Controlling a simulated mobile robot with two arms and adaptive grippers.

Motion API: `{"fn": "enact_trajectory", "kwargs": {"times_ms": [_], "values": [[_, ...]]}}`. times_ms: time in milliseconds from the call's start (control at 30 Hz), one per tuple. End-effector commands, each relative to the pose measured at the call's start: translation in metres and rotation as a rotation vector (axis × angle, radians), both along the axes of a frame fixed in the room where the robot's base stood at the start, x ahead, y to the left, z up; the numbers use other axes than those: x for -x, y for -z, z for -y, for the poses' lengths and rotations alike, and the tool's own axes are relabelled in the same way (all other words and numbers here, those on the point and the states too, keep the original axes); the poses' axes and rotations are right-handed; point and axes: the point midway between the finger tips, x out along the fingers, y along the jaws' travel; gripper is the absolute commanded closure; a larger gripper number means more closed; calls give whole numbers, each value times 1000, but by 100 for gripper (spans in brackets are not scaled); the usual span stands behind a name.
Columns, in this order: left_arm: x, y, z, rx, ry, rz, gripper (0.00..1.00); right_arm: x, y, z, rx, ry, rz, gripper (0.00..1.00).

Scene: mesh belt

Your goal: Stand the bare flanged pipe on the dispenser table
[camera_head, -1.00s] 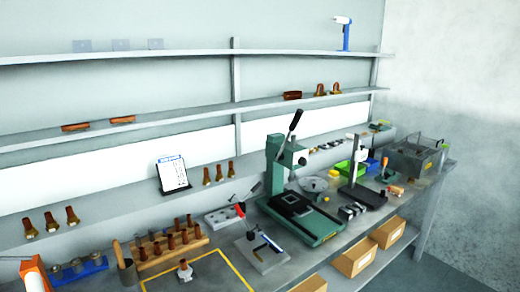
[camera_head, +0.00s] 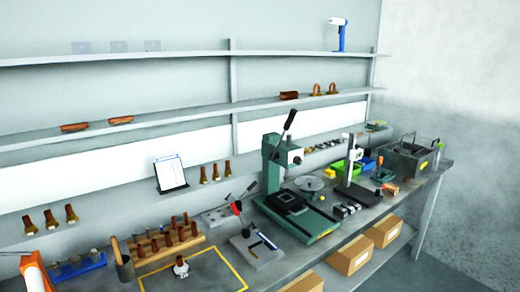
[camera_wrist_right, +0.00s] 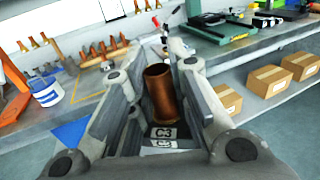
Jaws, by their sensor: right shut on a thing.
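My right gripper (camera_wrist_right: 152,72) is shut on a copper-coloured pipe (camera_wrist_right: 161,92) in the right wrist view. Plates marked "C3" show below the pipe. A grey workbench (camera_head: 206,272) runs along the wall in the head view; I cannot tell for certain which part is the dispenser table. An orange and white device (camera_head: 34,274) stands at its left end. My left gripper is in neither view.
A small copper-topped fitting (camera_head: 181,267) stands inside a yellow outline. A wooden rack (camera_head: 165,250) holds several copper pieces. A green press (camera_head: 275,165) and a lever tool (camera_head: 255,245) stand to the right. Cardboard boxes (camera_head: 350,254) sit on the lower shelf.

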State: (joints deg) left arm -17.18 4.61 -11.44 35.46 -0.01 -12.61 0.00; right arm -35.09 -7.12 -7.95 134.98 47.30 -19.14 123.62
Motion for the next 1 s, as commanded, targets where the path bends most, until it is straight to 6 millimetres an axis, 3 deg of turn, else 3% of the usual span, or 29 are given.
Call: {"fn": "enact_trajectory", "kwargs": {"times_ms": [100, 333, 467, 600, 1000], "values": [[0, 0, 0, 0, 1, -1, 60, 18, 3, 33, 0, 121, -3, 100], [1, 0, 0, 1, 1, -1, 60, 40, 7, 80, 1, 297, 0, 100], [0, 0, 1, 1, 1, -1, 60, 39, 6, 80, 1, 295, 5, 100], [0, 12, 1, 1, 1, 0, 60, 39, 19, 79, -1, 294, 4, 100], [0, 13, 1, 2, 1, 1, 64, 39, 19, 79, -1, 292, 4, 100]]}}
